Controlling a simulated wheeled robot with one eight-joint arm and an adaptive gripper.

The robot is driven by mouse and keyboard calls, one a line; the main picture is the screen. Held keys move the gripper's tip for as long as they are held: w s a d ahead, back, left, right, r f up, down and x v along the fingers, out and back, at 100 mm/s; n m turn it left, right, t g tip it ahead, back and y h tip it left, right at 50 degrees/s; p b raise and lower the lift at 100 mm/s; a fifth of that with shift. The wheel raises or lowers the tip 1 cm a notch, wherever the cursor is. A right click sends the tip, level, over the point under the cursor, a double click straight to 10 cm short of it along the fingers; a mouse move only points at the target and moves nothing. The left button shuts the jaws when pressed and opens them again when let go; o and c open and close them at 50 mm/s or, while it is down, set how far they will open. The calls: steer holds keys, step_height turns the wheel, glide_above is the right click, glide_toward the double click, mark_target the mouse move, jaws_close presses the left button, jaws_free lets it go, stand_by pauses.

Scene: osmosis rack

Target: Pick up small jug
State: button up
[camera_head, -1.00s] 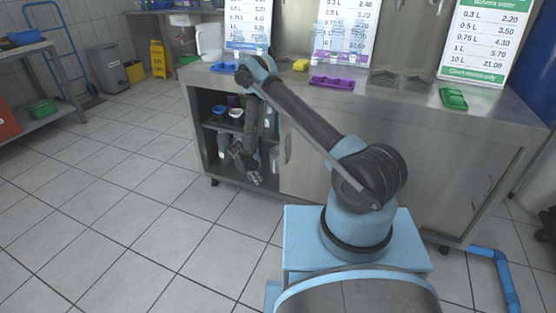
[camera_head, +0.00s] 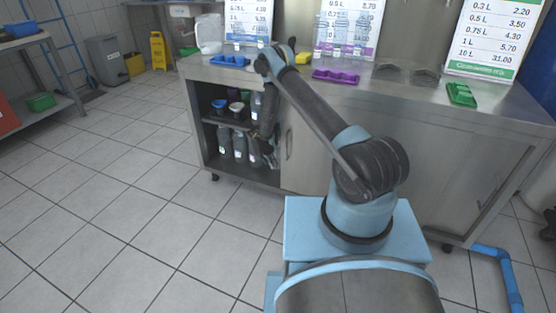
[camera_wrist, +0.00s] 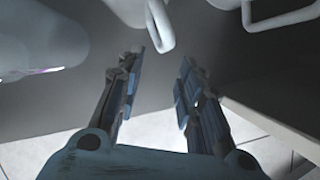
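Several grey jugs stand on the lower shelf of the open cabinet, one of them (camera_head: 239,145) in the middle of the row. Which is the small jug I cannot tell. My gripper (camera_head: 268,156) is low at the cabinet opening, at the right end of the row. In the wrist view my gripper (camera_wrist: 160,65) is open, with nothing between its fingers. A pale jug with a loop handle (camera_wrist: 160,28) is just beyond the fingertips. A second handled jug (camera_wrist: 285,14) is at upper right, cut off by the frame. A rounded container (camera_wrist: 35,35) is at left.
The steel cabinet (camera_head: 350,150) has a closed panel right of the opening. Bowls, including a blue one (camera_head: 219,104), sit on the upper shelf. The counter holds a white jug (camera_head: 209,34), a purple tray (camera_head: 336,76) and a green tray (camera_head: 462,94).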

mark_target(278, 158)
steer(key=f, duration=0.1)
steer(key=w+d+f, duration=0.1)
steer(key=f, duration=0.1)
steer(key=w+d+f, duration=0.1)
steer(key=shift+w+d+f, duration=0.15)
steer(key=shift+w+f, duration=0.05)
steer(key=shift+f, duration=0.05)
jaws_close()
